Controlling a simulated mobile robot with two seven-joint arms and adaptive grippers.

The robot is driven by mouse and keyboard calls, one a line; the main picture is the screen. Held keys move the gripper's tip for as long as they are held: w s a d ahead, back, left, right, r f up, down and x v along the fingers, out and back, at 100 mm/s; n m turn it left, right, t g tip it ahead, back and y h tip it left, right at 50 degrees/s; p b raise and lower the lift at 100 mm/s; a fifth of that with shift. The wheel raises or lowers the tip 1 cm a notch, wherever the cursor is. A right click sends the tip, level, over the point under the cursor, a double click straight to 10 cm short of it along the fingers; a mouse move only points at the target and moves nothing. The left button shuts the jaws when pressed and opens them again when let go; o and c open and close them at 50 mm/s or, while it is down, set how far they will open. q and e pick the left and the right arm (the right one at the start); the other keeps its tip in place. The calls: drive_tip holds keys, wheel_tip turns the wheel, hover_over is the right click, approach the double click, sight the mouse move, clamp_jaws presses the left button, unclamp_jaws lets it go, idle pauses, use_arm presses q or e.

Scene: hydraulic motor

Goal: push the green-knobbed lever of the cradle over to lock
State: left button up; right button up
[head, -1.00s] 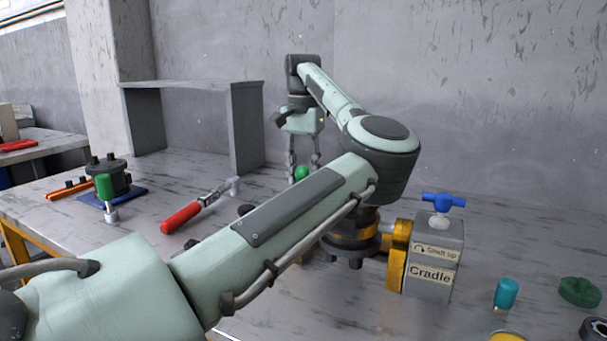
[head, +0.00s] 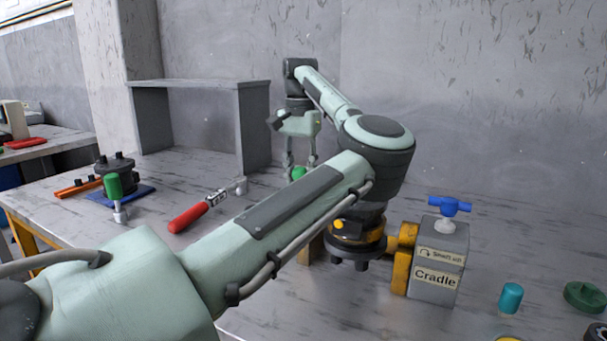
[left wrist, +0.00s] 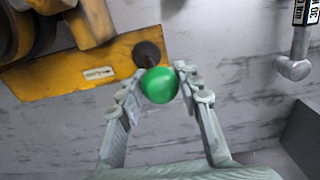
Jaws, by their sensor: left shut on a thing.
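The green knob (left wrist: 159,85) of the lever sits between the two fingers of my left gripper (left wrist: 160,70), which is shut on it. The lever's dark base shows just behind the knob, on a yellow plate (left wrist: 70,75) of the cradle. In the head view the knob (head: 299,173) shows under my left gripper (head: 300,162), behind my left forearm. The cradle's grey block (head: 436,285) carries a "Cradle" label and a blue T-handle (head: 447,205). A dark motor body (head: 355,245) sits beside its yellow bracket (head: 402,270), partly hidden by my arm. My right gripper is out of view.
A red-handled tool (head: 190,217) and a green-handled tool (head: 114,190) lie and stand on the left. A grey shelf (head: 255,130) stands behind. A teal cylinder (head: 511,298) and a green round part (head: 585,296) are at right front.

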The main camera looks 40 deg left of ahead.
use_arm(q)
drive_tip(key=shift+s+a, duration=0.1)
drive_tip(key=shift+a, duration=0.25)
drive_tip(key=shift+s+a+f, duration=0.1)
drive_tip(key=shift+a, duration=0.05)
drive_tip(key=shift+s+a+f+p, duration=0.15)
drive_tip(key=shift+a+f+p, duration=0.05)
drive_tip(key=shift+a+p, duration=0.2)
drive_tip(key=shift+a, duration=0.1)
drive_tip(key=shift+f, duration=0.1)
idle(0.3)
drive_tip(key=shift+o, duration=0.6)
drive_tip(key=shift+s+a+f, duration=0.25)
drive_tip(key=shift+a+f, duration=0.1)
drive_tip(key=shift+a, duration=0.2)
drive_tip(key=shift+s+a, duration=0.1)
